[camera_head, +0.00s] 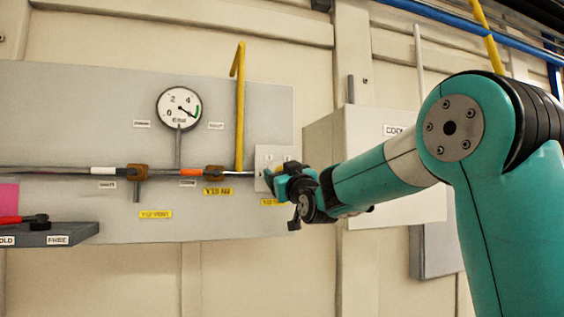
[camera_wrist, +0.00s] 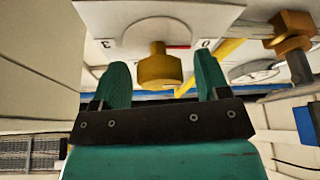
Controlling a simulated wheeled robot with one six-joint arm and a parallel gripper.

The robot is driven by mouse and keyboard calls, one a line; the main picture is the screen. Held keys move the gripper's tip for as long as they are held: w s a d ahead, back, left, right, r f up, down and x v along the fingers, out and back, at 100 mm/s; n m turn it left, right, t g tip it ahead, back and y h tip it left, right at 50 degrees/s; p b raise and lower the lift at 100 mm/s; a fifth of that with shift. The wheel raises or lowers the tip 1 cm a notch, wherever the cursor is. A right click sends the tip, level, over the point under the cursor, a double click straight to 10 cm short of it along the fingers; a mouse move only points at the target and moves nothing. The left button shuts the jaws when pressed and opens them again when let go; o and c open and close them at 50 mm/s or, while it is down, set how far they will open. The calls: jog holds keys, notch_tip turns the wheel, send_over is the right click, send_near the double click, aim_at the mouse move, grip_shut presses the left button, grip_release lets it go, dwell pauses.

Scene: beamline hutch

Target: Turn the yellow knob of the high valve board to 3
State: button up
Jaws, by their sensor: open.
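The yellow knob (camera_wrist: 160,68) sticks out from a light plate on the high valve board (camera_head: 272,157). In the wrist view the plate carries a 3 to the left of the knob and a 0 to the right, with a red mark beside the knob near the 0. My gripper (camera_wrist: 161,72) is open, one teal finger on each side of the knob, with gaps showing on both sides. I cannot tell how deep the fingers reach along it. In the head view my gripper (camera_head: 274,178) is at the board and mostly hides the knob.
A pipe with orange-brown valves (camera_head: 136,172) runs along the grey panel, below a round gauge (camera_head: 179,108). A yellow vertical pipe (camera_head: 240,110) stands left of the board. A grey shelf (camera_head: 60,236) is at lower left. A pale cabinet (camera_head: 400,205) stands behind my arm.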

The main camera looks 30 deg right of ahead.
jog(key=shift+w+r, duration=0.15)
jog(key=shift+w, duration=0.15)
jog(key=c, duration=0.9)
jog(key=shift+c, duration=0.2)
jog(key=shift+m+b, duration=0.3)
jog(key=shift+b, duration=0.1)
